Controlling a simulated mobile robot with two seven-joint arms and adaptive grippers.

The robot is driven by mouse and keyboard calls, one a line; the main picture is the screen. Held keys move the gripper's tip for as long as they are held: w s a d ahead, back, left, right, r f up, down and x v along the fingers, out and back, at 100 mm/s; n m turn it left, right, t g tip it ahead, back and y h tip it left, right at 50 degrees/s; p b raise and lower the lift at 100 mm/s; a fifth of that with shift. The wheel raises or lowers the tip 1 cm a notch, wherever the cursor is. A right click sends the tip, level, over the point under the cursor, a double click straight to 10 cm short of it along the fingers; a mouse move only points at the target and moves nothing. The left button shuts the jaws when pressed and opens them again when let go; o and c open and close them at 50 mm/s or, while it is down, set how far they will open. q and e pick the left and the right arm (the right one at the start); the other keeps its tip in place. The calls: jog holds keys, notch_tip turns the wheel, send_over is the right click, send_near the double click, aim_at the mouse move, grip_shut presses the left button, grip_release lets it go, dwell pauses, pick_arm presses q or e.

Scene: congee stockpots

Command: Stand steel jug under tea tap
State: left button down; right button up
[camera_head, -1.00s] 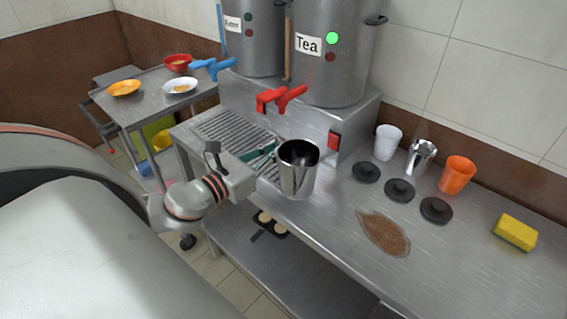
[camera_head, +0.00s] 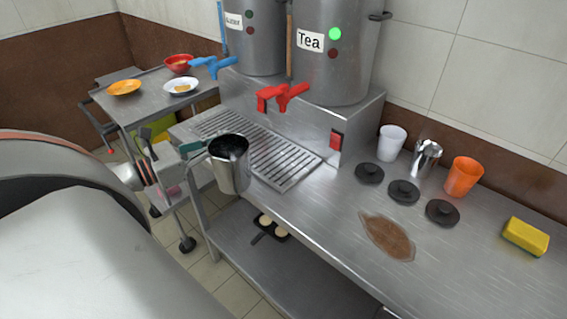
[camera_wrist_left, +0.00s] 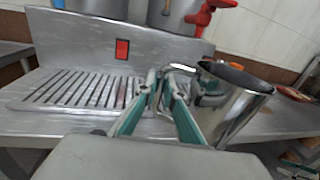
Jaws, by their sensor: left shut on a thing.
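The steel jug (camera_head: 231,172) is upright at the front edge of the counter, left of and nearer than the tea tap (camera_head: 284,96). My left gripper (camera_head: 196,152) is shut on the jug's handle side. In the left wrist view the green-lined fingers (camera_wrist_left: 165,105) close on the handle, with the jug (camera_wrist_left: 238,105) just to their right. I cannot tell whether the jug's base touches anything. The red tea tap sticks out from the tank labelled Tea (camera_head: 328,60), above the slotted drip tray (camera_head: 290,168). My right gripper is not in view.
A blue tap (camera_head: 215,67) belongs to the left tank. Black lids (camera_head: 403,191), a white cup (camera_head: 391,143), a steel cup (camera_head: 425,158), an orange cup (camera_head: 463,176), a brown spill (camera_head: 387,236) and a yellow sponge (camera_head: 526,235) are on the right counter. The tray under the tea tap is clear.

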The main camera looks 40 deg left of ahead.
pick_arm(q)
jog(key=p+x, duration=0.1)
jog(key=x, duration=0.6)
jog(key=a+p+x, duration=0.1)
jog(key=x, duration=0.3)
jog(key=shift+w+p, duration=0.25)
jog(key=shift+p, duration=0.05)
jog(key=p+x, duration=0.1)
jog(key=x, duration=0.4)
jog(key=shift+s+r, duration=0.1)
jog(key=shift+r, duration=0.05)
jog(key=shift+s+f+b, duration=0.15)
jog(key=shift+f+b, duration=0.15)
jog(key=shift+f, duration=0.75)
jog(key=shift+r, duration=0.1)
